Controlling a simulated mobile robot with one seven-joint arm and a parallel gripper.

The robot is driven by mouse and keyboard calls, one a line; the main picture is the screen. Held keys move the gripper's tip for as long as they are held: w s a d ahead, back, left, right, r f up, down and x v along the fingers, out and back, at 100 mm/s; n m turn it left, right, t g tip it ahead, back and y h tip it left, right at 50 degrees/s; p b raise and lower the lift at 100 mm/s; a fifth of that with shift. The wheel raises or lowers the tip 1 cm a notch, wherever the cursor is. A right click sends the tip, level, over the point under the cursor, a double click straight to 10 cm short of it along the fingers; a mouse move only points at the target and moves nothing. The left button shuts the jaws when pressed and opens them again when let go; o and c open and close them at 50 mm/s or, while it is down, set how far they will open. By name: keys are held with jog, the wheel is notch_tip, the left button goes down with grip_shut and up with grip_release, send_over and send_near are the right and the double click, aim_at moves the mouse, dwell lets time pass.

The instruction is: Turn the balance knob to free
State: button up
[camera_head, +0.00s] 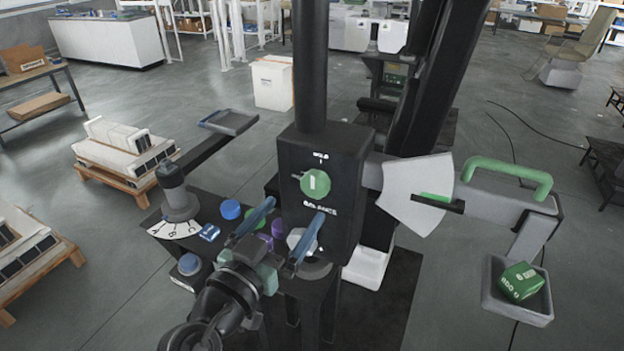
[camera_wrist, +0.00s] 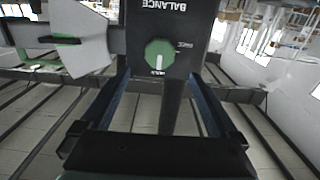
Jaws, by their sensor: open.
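The green balance knob (camera_head: 315,183) sits on the front of a black column box (camera_head: 345,160), above the word BALANCE. Its white mark is upright, towards the HOLD label. In the wrist view the picture is inverted; the knob (camera_wrist: 160,52) shows its mark pointing down to HOLD, with a small label, seemingly FREE, at its right. My gripper (camera_head: 297,207) is open, its two blue fingers spread and pointing at the box, below and in front of the knob. In the wrist view the gripper (camera_wrist: 159,76) has nothing between its fingers, and the knob appears just beyond the tips.
A white fan-shaped scale (camera_head: 418,195) and a green handle (camera_head: 508,172) are right of the box. A tray (camera_head: 517,312) there holds a green block (camera_head: 520,281). Left are an A-B-C dial (camera_head: 178,205), a blue knob (camera_head: 230,209) and purple cylinders (camera_head: 278,228). An empty tray (camera_head: 230,122) extends behind.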

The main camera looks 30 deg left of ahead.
aim_at(313, 186)
jog(key=w+p, duration=0.2)
jog(key=w, duration=0.6)
jog(key=shift+w+a, duration=0.1)
jog(key=shift+w, duration=0.15)
jog(key=c, duration=1.3)
